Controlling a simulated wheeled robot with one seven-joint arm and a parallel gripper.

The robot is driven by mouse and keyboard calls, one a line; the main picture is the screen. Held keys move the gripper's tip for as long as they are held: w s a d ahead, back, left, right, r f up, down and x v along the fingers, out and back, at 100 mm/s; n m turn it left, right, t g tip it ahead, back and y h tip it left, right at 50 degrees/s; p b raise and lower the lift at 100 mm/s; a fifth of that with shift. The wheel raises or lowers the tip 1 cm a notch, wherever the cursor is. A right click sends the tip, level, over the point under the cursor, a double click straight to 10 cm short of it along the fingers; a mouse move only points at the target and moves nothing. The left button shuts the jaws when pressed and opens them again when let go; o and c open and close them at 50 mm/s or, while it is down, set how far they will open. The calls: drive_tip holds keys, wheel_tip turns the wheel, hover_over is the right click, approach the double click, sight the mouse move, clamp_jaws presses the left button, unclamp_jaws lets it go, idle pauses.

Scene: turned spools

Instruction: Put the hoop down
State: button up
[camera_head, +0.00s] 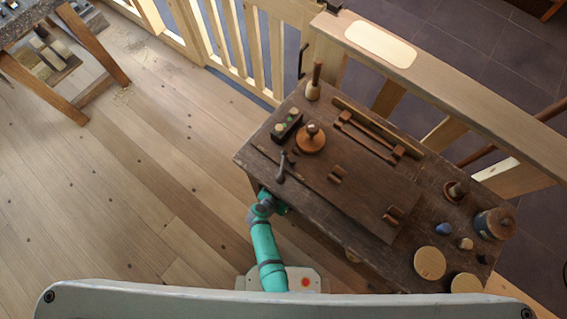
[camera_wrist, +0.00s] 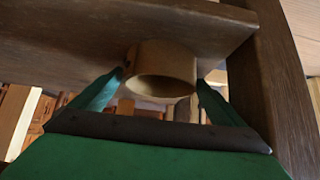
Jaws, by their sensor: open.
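The hoop (camera_wrist: 163,66), a short tan wooden ring, shows in the wrist view against a dark wooden board (camera_wrist: 60,42). Its open end faces the camera. My gripper (camera_wrist: 161,80) has its two teal fingers spread, one tip on each side of the hoop; the left tip looks close to its side. I cannot tell whether either finger touches it. In the head view my teal arm reaches the left front edge of the dark workbench (camera_head: 262,165), and the gripper's end is hidden there. The hoop does not show in the head view.
In the wrist view a dark post (camera_wrist: 280,70) stands close on the right. On the bench are a knobbed wooden disc (camera_head: 310,139), a small black tray (camera_head: 287,128), a rack (camera_head: 378,135) and a jar (camera_head: 494,223). A wooden railing (camera_head: 460,90) runs behind.

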drive_tip(key=s+a+r+n+t+y, duration=0.1)
drive_tip(key=s+a+r+n+y, duration=0.15)
drive_tip(key=s+r, duration=0.65)
drive_tip(key=s+a+r+n+t+y, duration=0.1)
drive_tip(key=s+a+r+n+y, duration=0.15)
drive_tip(key=s+r, duration=0.7)
drive_tip(key=s+d+r+n+t, duration=0.1)
drive_tip(key=s+d+r+t, duration=0.1)
drive_tip(key=r, duration=1.2)
drive_tip(key=s+d+r+n+t, duration=0.1)
drive_tip(key=d+r+t, duration=0.2)
drive_tip(key=r, duration=1.2)
drive_tip(key=shift+s+r+t, duration=0.2)
drive_tip(key=shift+s+t, duration=0.15)
drive_tip(key=shift+t, duration=0.25)
